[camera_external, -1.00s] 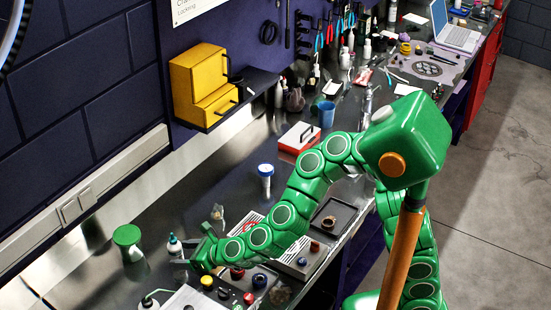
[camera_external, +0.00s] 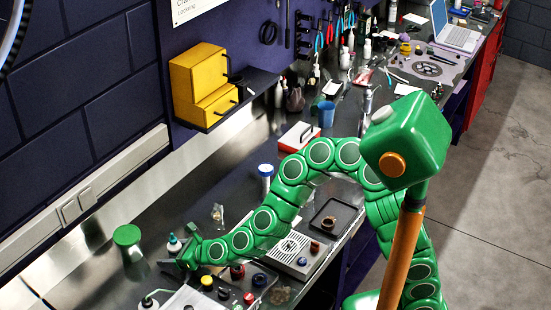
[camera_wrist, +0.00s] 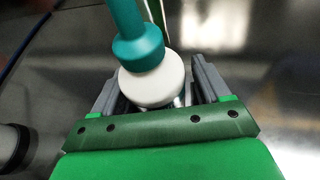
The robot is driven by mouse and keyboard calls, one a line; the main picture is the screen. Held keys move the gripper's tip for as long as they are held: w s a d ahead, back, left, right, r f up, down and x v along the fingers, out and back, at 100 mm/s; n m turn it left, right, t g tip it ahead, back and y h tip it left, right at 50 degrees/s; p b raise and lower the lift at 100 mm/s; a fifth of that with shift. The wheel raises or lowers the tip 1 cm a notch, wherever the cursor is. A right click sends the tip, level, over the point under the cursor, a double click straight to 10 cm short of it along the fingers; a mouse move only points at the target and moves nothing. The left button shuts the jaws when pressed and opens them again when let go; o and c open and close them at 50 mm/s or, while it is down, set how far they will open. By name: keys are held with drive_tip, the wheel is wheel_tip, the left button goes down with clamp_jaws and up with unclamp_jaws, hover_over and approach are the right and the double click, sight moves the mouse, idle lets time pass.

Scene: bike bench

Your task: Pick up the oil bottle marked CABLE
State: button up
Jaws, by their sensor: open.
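A small white bottle with a teal cap (camera_external: 173,243) stands on the metal bench at the lower left. It also shows in the wrist view, with its white shoulder (camera_wrist: 152,82) and teal nozzle cap (camera_wrist: 138,45) seen from above. I cannot read a label on it, so I cannot tell whether it says CABLE. My gripper (camera_wrist: 157,88) is open, with its grey fingers on either side of the bottle. Whether they touch it I cannot tell. In the external view, my gripper (camera_external: 181,252) is low beside the bottle and partly hides it.
Red, yellow and blue round parts (camera_external: 237,271) lie right of my gripper. Bare bench lies behind the bottle.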

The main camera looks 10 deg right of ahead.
drive_tip(key=shift+c, duration=0.4)
drive_tip(key=c, duration=1)
drive_tip(key=shift+r, duration=0.15)
drive_tip(key=shift+c, duration=0.2)
